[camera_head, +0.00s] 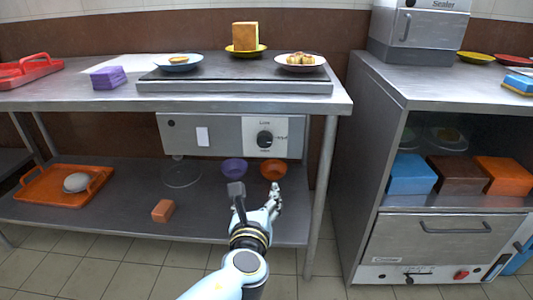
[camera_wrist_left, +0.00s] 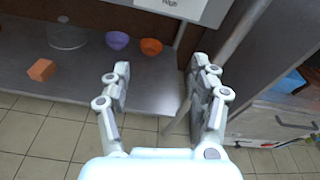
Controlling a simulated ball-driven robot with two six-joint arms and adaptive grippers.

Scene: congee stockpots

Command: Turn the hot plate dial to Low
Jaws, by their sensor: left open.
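The hot plate dial (camera_head: 264,138) is a black round knob on a white label plate, on the grey control panel (camera_head: 222,138) under the table top. The small label print is hard to read. The hot plate (camera_head: 235,87) lies on the table above. My left gripper (camera_head: 256,193) is open and empty, below and in front of the dial, apart from it. In the left wrist view my gripper (camera_wrist_left: 162,85) shows its two fingers spread with nothing between. The lower edge of the label plate (camera_wrist_left: 175,7) shows at the top there; the dial is out of that view. My right gripper is not visible.
The lower shelf holds a purple bowl (camera_head: 234,168), an orange bowl (camera_head: 273,169), an orange block (camera_head: 162,211) and an orange tray (camera_head: 62,186). A table leg (camera_head: 322,190) stands right of the gripper. Plates with food sit on the hot plate.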

